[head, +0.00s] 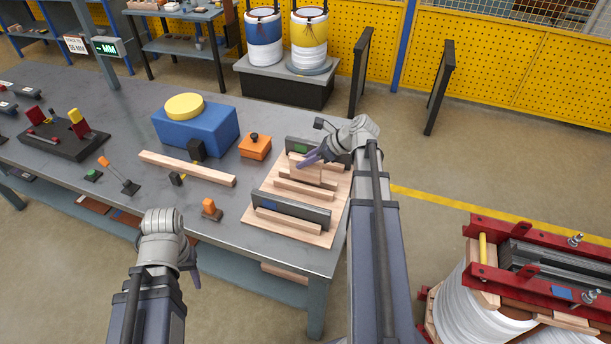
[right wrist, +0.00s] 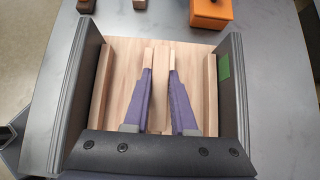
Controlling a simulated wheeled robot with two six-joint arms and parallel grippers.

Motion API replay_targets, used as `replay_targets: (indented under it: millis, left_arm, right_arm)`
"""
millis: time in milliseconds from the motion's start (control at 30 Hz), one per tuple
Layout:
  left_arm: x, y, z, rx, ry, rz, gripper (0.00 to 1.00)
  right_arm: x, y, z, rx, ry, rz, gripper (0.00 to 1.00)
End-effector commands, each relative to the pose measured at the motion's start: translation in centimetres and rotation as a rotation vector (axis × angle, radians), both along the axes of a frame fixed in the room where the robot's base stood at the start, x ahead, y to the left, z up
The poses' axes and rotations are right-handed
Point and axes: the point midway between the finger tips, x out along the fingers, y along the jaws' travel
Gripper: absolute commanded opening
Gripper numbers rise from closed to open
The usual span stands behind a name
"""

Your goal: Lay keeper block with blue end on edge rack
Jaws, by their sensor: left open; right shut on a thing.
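A pale wooden rack board (head: 330,218) lies at the table's right edge, with wooden rails across it. A dark block (head: 312,214) with a blue patch near its left end stands on edge along its front; it seems to be the left dark wall (right wrist: 78,95) in the right wrist view. A similar dark piece with a green patch (right wrist: 224,66) stands opposite. My right gripper (right wrist: 161,80) is shut on a wooden piece (right wrist: 160,95) between these walls; whether it touches the board is unclear. My left gripper (head: 193,275) is open and empty before the table.
A blue box (head: 195,130) with a yellow disc, an orange box (head: 255,146), a long wooden bar (head: 185,168) and an orange-topped piece (head: 211,209) lie left of the rack. A red-framed coil assembly (head: 520,270) stands right of the table.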

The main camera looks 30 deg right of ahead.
Motion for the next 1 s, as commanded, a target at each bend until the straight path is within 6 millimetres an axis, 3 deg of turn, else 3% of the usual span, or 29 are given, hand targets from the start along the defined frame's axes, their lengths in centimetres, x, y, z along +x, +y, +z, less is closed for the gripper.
replay_targets:
  millis: [167, 433, 867, 900, 1000]
  left_arm:
    - [0.0, 0.0, -0.6, 0.000, 0.000, 0.000, 0.50]
    - [0.0, 0.0, -3.7, 0.000, 0.000, 0.000, 0.50]
    - [0.0, 0.0, -4.0, 0.000, 0.000, 0.000, 0.50]
    - [0.0, 0.0, -3.9, 0.000, 0.000, 0.000, 0.50]
    - [0.0, 0.0, -3.9, 0.000, 0.000, 0.000, 0.50]
  right_arm:
    - [0.0, 0.0, -0.6, 0.000, 0.000, 0.000, 0.00]
    - [0.0, 0.0, -3.7, 0.000, 0.000, 0.000, 0.00]
    - [0.0, 0.0, -4.0, 0.000, 0.000, 0.000, 0.00]
    - [0.0, 0.0, -3.9, 0.000, 0.000, 0.000, 0.27]
    - [0.0, 0.0, -3.9, 0.000, 0.000, 0.000, 0.38]
